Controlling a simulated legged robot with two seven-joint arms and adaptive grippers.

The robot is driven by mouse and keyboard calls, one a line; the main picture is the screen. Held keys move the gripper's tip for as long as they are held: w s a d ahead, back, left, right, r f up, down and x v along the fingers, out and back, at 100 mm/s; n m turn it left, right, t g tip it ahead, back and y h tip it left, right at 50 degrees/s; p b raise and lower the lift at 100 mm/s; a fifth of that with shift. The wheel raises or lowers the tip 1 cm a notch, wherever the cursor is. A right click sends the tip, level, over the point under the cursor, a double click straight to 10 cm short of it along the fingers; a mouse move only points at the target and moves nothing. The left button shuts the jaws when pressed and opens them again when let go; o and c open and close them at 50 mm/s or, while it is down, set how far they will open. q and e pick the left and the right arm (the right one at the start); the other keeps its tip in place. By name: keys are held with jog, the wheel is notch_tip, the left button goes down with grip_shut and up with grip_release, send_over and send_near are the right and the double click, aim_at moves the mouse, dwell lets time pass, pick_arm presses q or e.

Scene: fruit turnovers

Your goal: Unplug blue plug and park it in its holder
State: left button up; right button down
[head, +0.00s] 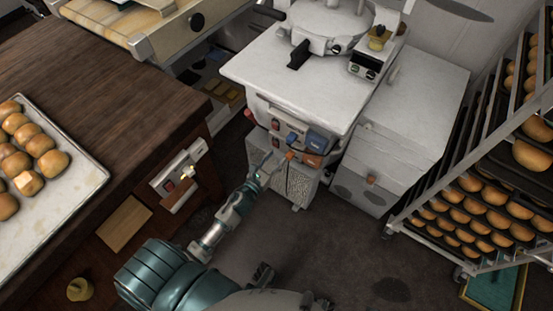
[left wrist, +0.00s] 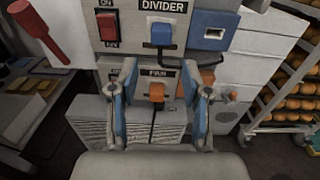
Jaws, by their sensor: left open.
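The blue plug (left wrist: 162,35) sits in the socket under the DIVIDER label, with a black cord hanging from it. It also shows in the head view (head: 292,138). The blue holder (left wrist: 213,33) is right of it on the same panel and looks empty; it shows in the head view too (head: 318,142). My left gripper (left wrist: 162,92) is open, its fingers on either side of the orange plug (left wrist: 156,92) in the image, below the blue plug. Whether it touches anything is unclear. In the head view the left gripper (head: 268,169) is in front of the panel. My right gripper is not visible.
A red switch (left wrist: 107,25) is left of the blue plug. An orange holder (left wrist: 207,78) is partly hidden behind the right finger. A bread rack (head: 470,190) stands at right. A wooden counter (head: 110,90) with a tray of buns (head: 75,178) is at left.

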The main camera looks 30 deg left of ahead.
aim_at(289, 142)
pick_arm(q)
jog(key=w, duration=0.5)
jog(key=shift+w+d+r+b, duration=0.2)
jog(key=shift+w+d+b, duration=0.1)
jog(key=shift+w, duration=0.1)
jog(key=w, duration=0.3)
jog(key=shift+d, duration=0.1)
jog(key=shift+w+b, duration=0.35)
jog(key=shift+w, duration=0.25)
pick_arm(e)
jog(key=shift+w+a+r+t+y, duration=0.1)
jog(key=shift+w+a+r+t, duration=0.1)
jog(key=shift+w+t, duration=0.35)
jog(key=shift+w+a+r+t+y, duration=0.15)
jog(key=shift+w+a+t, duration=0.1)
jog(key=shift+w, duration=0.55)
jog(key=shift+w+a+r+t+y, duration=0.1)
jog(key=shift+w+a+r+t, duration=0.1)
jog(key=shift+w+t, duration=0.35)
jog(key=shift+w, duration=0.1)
pick_arm(q)
grip_shut()
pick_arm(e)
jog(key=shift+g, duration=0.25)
pick_arm(q)
jog(key=shift+s, duration=0.3)
